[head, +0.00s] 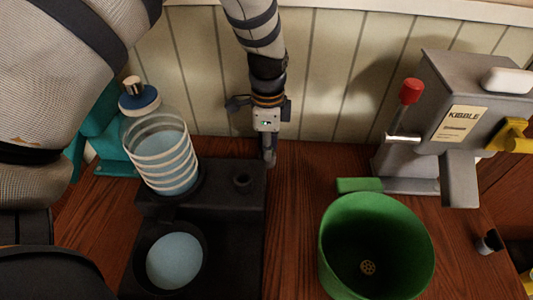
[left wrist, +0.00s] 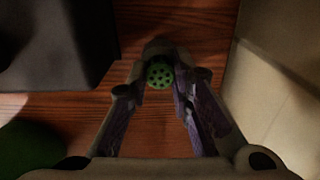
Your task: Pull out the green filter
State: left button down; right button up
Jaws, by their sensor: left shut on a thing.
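The green filter (left wrist: 160,75) is a small round green piece with dark holes in its face. In the left wrist view it sits between the fingertips of my left gripper (left wrist: 161,80), which is shut on it. In the head view my left gripper (head: 269,155) points down beside the back right corner of the black dispenser base (head: 215,205), near the wall. The filter is not discernible there. Whether it is clear of any socket I cannot tell. My right gripper is not in view.
A clear bottle (head: 160,145) with a blue cap stands on the base, behind a water bowl (head: 174,260). A green bucket (head: 328,235) stands to the right. A grey kibble dispenser (head: 430,125) with a red-knobbed lever stands at the back right. Wood between base and bucket is bare.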

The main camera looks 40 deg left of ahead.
pick_arm(q)
jog(key=shift+r, duration=0.2)
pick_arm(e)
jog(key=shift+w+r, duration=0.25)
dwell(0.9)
pick_arm(q)
jog(key=shift+r+p, duration=0.1)
jog(key=shift+p, duration=0.2)
jog(key=shift+r+p, duration=1.2)
jog(key=shift+r, duration=1.7)
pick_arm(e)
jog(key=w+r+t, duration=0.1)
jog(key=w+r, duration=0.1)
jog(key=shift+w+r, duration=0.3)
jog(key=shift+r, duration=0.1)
